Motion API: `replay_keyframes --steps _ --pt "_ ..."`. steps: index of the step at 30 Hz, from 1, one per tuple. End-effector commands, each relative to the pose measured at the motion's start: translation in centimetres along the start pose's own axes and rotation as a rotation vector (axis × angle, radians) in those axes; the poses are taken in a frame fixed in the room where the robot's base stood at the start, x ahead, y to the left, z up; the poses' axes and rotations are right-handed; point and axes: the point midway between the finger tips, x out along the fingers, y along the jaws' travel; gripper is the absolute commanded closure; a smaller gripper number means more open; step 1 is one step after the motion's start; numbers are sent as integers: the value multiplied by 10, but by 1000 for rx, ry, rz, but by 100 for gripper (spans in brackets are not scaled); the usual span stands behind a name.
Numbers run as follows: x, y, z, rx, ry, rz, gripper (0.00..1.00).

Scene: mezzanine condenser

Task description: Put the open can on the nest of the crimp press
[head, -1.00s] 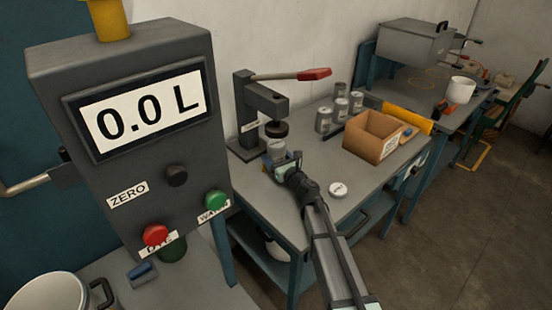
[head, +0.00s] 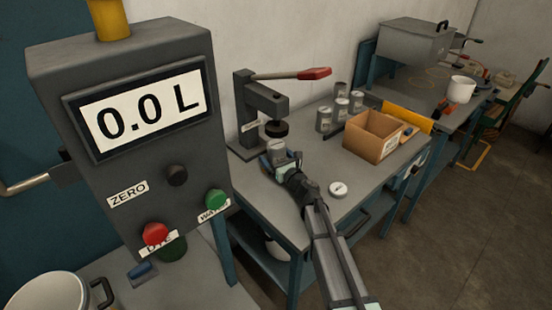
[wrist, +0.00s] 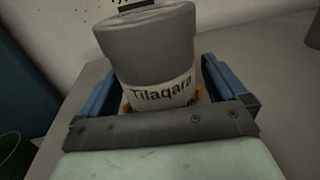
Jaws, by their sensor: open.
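A grey can (head: 277,152) with a pale label stands upright just below and in front of the round dark head of the crimp press (head: 262,104). The press lever, with a red grip, is raised to the right. My gripper (head: 276,161) is open, with its blue fingers around the lower part of the can. In the wrist view the can (wrist: 152,50), lettered "Tilaqara", stands between the spread fingers (wrist: 165,92).
A round lid-like disc (head: 338,189) lies on the bench (head: 312,216) right of my gripper. Several cans (head: 324,118) stand behind an open cardboard box (head: 362,146). A meter box (head: 140,150) reading "0.0 L" stands close at left.

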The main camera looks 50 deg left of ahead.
Motion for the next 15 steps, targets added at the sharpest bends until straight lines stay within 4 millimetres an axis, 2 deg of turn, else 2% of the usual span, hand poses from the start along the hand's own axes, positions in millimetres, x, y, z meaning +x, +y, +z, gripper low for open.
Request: replay_keyframes --steps 2,8,15 --pt "0 0 3 0 0 0 1" --pt "-19 1 2 0 0 -1 1" --pt "-60 1 2 1 1 -2 1"
